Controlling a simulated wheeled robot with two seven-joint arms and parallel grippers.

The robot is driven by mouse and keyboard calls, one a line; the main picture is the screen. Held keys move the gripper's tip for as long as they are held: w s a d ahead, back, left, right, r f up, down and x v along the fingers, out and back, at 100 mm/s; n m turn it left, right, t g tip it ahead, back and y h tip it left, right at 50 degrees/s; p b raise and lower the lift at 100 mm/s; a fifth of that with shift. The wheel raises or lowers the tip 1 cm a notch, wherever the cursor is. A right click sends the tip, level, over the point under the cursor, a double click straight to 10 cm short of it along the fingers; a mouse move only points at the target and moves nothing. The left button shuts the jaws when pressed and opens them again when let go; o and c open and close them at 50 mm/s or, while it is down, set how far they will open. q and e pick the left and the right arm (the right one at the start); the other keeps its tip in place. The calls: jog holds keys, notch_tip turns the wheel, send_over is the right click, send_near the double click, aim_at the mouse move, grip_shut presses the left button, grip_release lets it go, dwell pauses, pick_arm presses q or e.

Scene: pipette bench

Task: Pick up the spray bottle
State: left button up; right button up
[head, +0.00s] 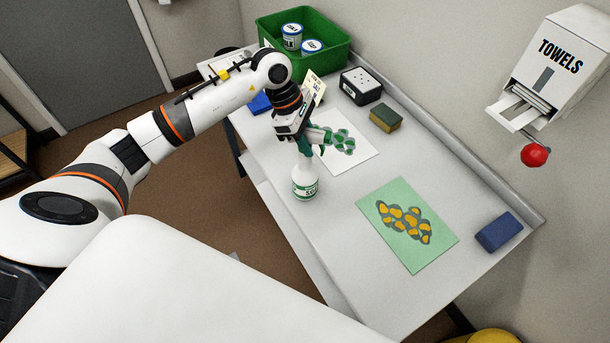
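The spray bottle (305,187) is white with a green label and a green spray head. It stands upright near the front edge of the white bench, left of the middle. My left gripper (304,144) is directly above it, at the spray head. The gripper and the dark green head overlap in the head view, so the fingers are partly hidden and I cannot tell whether they are closed on it. My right gripper is not in view.
A green bin (335,62) with white tubs stands at the far end. A black box (360,86), a sponge (386,117), a white sheet (362,158), a green sheet (378,208) and a blue block (499,232) lie on the bench (350,290). A towel dispenser (560,60) hangs at right.

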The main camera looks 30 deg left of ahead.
pick_arm(q)
grip_shut()
jog(key=shift+w+r, duration=0.1)
jog(key=shift+r, duration=0.05)
